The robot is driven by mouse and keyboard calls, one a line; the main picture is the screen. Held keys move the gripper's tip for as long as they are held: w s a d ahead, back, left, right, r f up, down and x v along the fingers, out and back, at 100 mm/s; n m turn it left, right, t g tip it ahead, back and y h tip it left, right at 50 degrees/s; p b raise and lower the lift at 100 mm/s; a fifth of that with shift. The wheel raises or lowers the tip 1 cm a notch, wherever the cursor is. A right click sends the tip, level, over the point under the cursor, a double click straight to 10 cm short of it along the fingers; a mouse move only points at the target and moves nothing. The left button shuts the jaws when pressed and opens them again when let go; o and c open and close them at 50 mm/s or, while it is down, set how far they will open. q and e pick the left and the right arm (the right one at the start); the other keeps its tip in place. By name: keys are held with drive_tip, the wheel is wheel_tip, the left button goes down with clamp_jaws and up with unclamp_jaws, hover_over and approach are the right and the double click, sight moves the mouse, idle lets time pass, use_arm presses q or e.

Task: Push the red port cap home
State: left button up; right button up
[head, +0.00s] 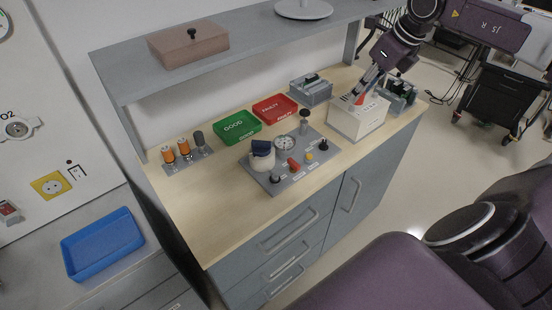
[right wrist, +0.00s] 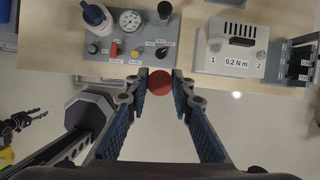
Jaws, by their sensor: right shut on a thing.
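The red port cap (right wrist: 160,82) is a round red disc between the fingertips of my right gripper (right wrist: 160,88), which is shut on it. In the head view, my right gripper (head: 361,92) points down over the white box (head: 357,117), with red cap showing at its tips. Whether the cap touches the box cannot be told there. In the right wrist view, the cap appears just below the edge of the grey panel (right wrist: 98,70), left of the white box (right wrist: 232,64).
The grey panel (head: 262,182) carries a gauge (head: 284,142), a red lever (head: 293,164) and several knobs. Green (head: 237,127) and red (head: 275,108) trays stand behind it. A shelf (head: 245,47) runs above the bench. The bench's front left (head: 205,220) is bare.

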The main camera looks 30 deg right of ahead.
drive_tip(key=shift+f, duration=0.35)
drive_tip(key=w+a+f+n+y, duration=0.1)
drive_tip(key=w+a+f+n, duration=0.1)
drive_tip(key=a+f, duration=0.3)
drive_tip(key=w+a+f+n+g+y+p, duration=0.1)
drive_tip(key=w+a+f+n, duration=0.1)
drive_tip(key=a+f, duration=0.4)
drive_tip(key=w+a+f+n+p, duration=0.1)
drive_tip(key=a+f+n, duration=0.3)
drive_tip(key=a, duration=0.6)
drive_tip(key=shift+w+a+f+g+y, duration=0.1)
drive_tip(key=shift+w+f+g+y, duration=0.3)
drive_tip(key=shift+f, duration=0.35)
drive_tip(key=shift+a+f, duration=0.2)
drive_tip(key=shift+f, duration=0.85)
drive_tip(key=shift+b, duration=0.45)
drive_tip(key=shift+f, duration=0.15)
drive_tip(key=shift+f+b, duration=0.3)
drive_tip(key=shift+b, duration=0.25)
